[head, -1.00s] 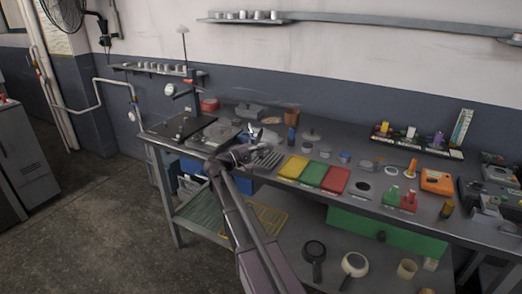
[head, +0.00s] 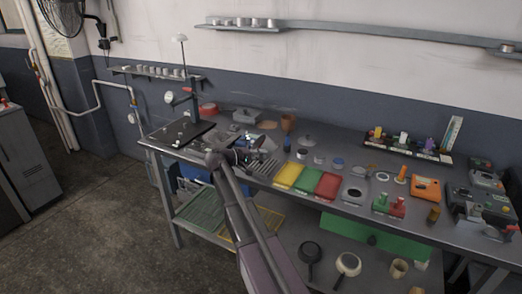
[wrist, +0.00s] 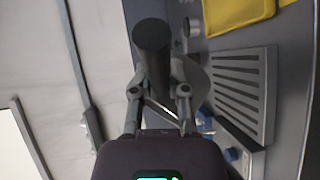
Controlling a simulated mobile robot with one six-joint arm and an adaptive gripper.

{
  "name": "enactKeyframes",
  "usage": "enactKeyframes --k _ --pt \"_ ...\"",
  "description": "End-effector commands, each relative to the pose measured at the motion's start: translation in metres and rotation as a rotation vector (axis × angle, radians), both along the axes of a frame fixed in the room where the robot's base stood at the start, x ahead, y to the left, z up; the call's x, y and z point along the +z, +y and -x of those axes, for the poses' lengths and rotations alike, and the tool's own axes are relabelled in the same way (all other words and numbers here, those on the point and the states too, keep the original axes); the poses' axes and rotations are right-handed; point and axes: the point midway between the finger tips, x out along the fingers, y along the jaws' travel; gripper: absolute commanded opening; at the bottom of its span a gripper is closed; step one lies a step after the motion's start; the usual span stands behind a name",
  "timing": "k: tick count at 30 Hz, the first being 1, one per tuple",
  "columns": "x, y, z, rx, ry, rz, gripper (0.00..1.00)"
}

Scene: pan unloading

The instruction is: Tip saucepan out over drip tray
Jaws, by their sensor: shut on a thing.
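My gripper (wrist: 160,92) is shut on the dark handle (wrist: 153,45) of the saucepan; the round end of the handle stands up between the fingers in the wrist view. A grey rounded shape (wrist: 200,90) behind the right finger looks like part of the saucepan; the rest is hidden by my gripper. The drip tray, a grey slotted plate (wrist: 242,92), lies to the right of my gripper in the wrist view. In the head view my gripper (head: 241,158) is just left of the slotted tray (head: 264,167). The pan's contents and exact tilt cannot be told.
A dark flat plate (head: 182,134) lies at the bench's left end. Yellow (head: 290,175), green (head: 308,180) and red (head: 328,186) mats lie right of the tray. Cups and a brown pot (head: 288,122) stand behind. Two pans lie on the lower shelf.

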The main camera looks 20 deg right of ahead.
Motion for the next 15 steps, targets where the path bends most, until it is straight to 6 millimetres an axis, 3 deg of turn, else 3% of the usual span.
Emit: enactKeyframes --k 1,15 --pt "0.0074 -0.0005 -0.0015 -0.001 -0.009 -0.021 0.00" --pt "0.0044 -0.0017 -0.0046 -0.004 -0.046 -0.105 0.00"
